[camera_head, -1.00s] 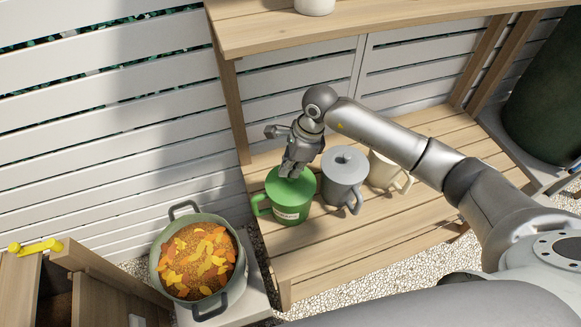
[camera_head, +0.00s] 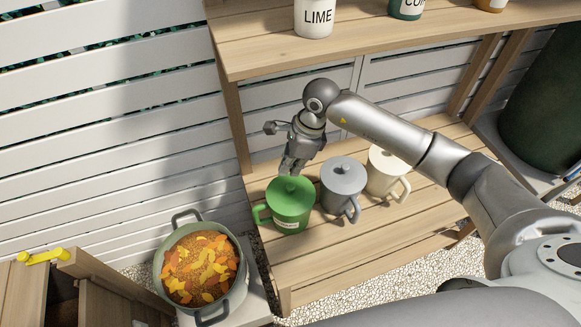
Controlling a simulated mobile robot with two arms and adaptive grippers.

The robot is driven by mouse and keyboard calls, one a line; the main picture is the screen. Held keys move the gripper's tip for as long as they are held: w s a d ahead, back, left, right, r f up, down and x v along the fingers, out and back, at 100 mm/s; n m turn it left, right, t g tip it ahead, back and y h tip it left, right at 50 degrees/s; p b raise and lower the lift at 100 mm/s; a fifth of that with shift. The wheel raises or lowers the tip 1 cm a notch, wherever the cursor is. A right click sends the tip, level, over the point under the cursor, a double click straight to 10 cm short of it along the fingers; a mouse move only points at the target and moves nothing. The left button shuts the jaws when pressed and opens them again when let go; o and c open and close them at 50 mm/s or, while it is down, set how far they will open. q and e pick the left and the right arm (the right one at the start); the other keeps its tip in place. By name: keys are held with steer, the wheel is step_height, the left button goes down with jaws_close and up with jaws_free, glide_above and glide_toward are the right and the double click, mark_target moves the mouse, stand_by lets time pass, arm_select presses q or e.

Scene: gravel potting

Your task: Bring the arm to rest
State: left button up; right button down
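My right arm comes in from the right. Its gripper (camera_head: 291,166) points down just above and behind the lid of a green lidded mug (camera_head: 290,208). The fingers look close together, but their tips are small and I cannot tell if they are open or shut. The green mug stands upright on the lower wooden shelf (camera_head: 350,247), and its knob shows clear below the fingers. My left gripper is not in view.
A grey lidded mug (camera_head: 342,187) and a cream one (camera_head: 385,172) stand right of the green mug. A pot of soil and leaves (camera_head: 160,262) stands at lower left. The upper shelf (camera_head: 265,57) holds a LIME canister (camera_head: 313,17) and others. A dark green barrel (camera_head: 545,105) is at right.

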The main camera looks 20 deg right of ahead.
steer(key=shift+r, duration=0.6)
